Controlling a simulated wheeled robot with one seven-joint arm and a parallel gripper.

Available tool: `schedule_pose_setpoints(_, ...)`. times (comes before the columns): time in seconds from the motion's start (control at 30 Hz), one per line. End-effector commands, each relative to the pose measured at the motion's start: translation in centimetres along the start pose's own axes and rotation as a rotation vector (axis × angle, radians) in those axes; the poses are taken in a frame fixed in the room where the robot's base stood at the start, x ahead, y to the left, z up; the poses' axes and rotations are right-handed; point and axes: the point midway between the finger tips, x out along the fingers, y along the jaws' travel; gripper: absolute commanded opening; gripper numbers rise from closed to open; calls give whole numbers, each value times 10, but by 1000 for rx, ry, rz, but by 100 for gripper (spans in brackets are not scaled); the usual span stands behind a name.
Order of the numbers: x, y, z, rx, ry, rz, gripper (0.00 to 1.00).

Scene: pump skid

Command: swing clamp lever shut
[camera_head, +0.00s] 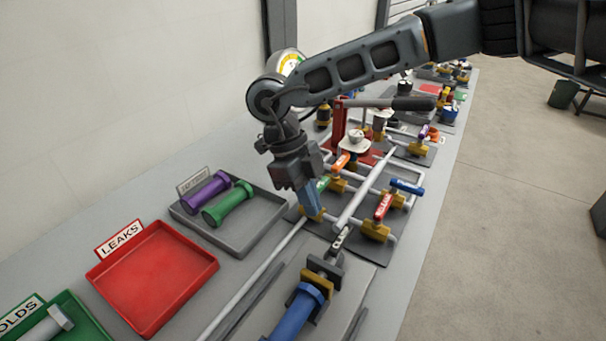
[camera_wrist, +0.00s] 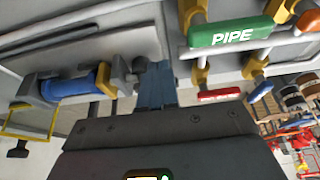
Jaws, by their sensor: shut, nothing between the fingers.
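My gripper (camera_head: 313,208) points down over the bench with its blue fingers together and empty, beside the valve panel. The fingers also show in the wrist view (camera_wrist: 155,85), right of the blue cylinder. A lever with a dark grip (camera_head: 413,103) stretches level to the right from the top of a red upright (camera_head: 338,122), behind and right of my gripper.
The valve panel (camera_head: 398,248) carries pipes and several coloured handles, including a red one (camera_head: 383,205) and a blue one (camera_head: 407,186). A grey tray (camera_head: 255,238) with purple and green parts and a red LEAKS tray (camera_head: 150,280) lie left. The floor at right is mostly clear.

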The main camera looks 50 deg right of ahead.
Motion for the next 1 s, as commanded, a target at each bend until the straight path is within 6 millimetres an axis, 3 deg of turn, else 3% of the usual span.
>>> schedule_pose_setpoints(0.07, 14, 1, -1, -1, 2, 4, 0)
schedule_pose_setpoints(0.2, 19, 0, -22, 1, 0, 1, 0)
schedule_pose_setpoints(0.4, 26, 0, -36, 0, 0, 0, 0)
schedule_pose_setpoints(0.83, 28, 0, -37, 1, -1, 0, 0)
schedule_pose_setpoints(1.0, 26, 7, -29, 13, 0, 5, 0)
